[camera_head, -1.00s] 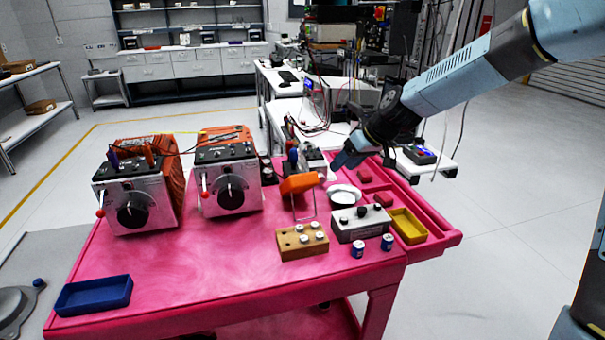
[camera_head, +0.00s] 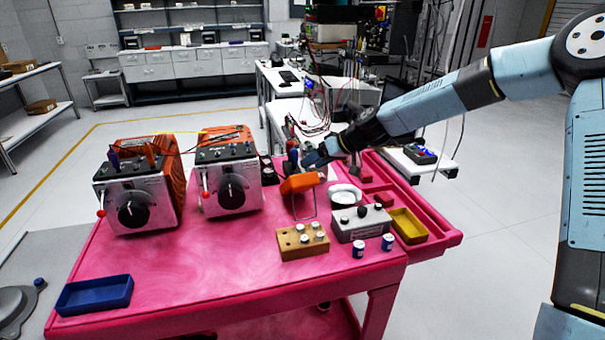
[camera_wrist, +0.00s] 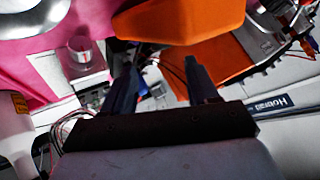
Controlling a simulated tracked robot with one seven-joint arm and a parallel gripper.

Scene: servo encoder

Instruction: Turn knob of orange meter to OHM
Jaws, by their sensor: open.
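The orange meter (camera_head: 300,183) is propped tilted on a thin wire stand near the middle of the pink cart in the head view. I see its plain orange back; its knob and its OHM mark are hidden. My gripper (camera_head: 310,160) is just behind and above the meter's right side; I cannot tell whether they touch. In the wrist view my gripper (camera_wrist: 160,82) has its two dark fingers spread apart with nothing held between them. An orange shape (camera_wrist: 185,20), probably the meter, is beyond the fingertips at the top there.
Two large grey-and-orange boxes with black dials (camera_head: 132,208) (camera_head: 231,191) stand at the left. A wooden block (camera_head: 290,254) with white knobs, a grey box (camera_head: 348,231) and a yellow tray (camera_head: 398,236) are nearer the front. The cart's front middle is clear.

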